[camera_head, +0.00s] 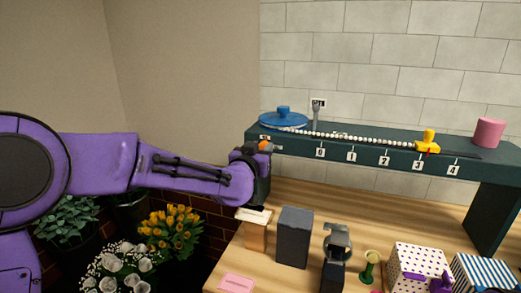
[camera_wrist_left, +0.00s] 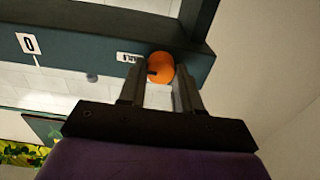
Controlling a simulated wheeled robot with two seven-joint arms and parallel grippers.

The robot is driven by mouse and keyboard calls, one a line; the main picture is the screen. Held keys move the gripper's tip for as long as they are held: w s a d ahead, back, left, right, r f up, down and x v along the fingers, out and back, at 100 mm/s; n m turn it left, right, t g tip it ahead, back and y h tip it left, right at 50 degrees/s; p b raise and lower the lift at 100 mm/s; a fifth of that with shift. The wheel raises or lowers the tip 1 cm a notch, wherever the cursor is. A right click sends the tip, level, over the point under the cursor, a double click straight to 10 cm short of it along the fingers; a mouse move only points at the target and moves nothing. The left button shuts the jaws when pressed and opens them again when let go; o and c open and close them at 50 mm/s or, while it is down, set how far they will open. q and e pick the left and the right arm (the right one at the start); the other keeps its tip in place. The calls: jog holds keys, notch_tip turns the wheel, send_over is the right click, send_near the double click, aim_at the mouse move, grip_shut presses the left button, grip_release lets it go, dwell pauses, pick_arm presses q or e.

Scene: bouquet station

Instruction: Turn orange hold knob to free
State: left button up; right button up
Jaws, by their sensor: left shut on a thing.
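The orange hold knob (camera_head: 266,146) is on the front face at the left end of the dark green raised shelf (camera_head: 380,157). In the left wrist view the orange knob (camera_wrist_left: 160,68) sits between the fingertips, with a dark mark on its face. My left gripper (camera_wrist_left: 160,92) is shut on the knob, one finger on each side. In the head view my left gripper (camera_head: 258,160) reaches the shelf's left end and partly hides the knob. A small white label beside the knob is too small to read.
On the shelf are a blue disc (camera_head: 283,118), a white bead string (camera_head: 360,138), a yellow and red slider (camera_head: 428,141) and a pink cylinder (camera_head: 488,132). Grey block (camera_head: 294,237) and dotted box (camera_head: 418,266) stand on the wooden table below. Flowers stand lower left.

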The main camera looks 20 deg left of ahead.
pick_arm(q)
jog(key=n, duration=0.4)
jog(key=shift+f+n+b, duration=0.1)
jog(key=shift+n+b, duration=0.2)
jog(key=shift+b, duration=0.05)
jog(key=shift+a+f+n+b, duration=0.1)
jog(key=shift+n+b, duration=1.05)
jog(key=shift+n, duration=2.2)
jog(key=shift+a+f+n+b, duration=0.1)
jog(key=shift+n+b, duration=1)
jog(key=shift+n, duration=2.25)
jog(key=shift+d, duration=0.1)
jog(key=o, duration=1)
jog(key=shift+r, duration=0.1)
jog(key=shift+o, duration=0.2)
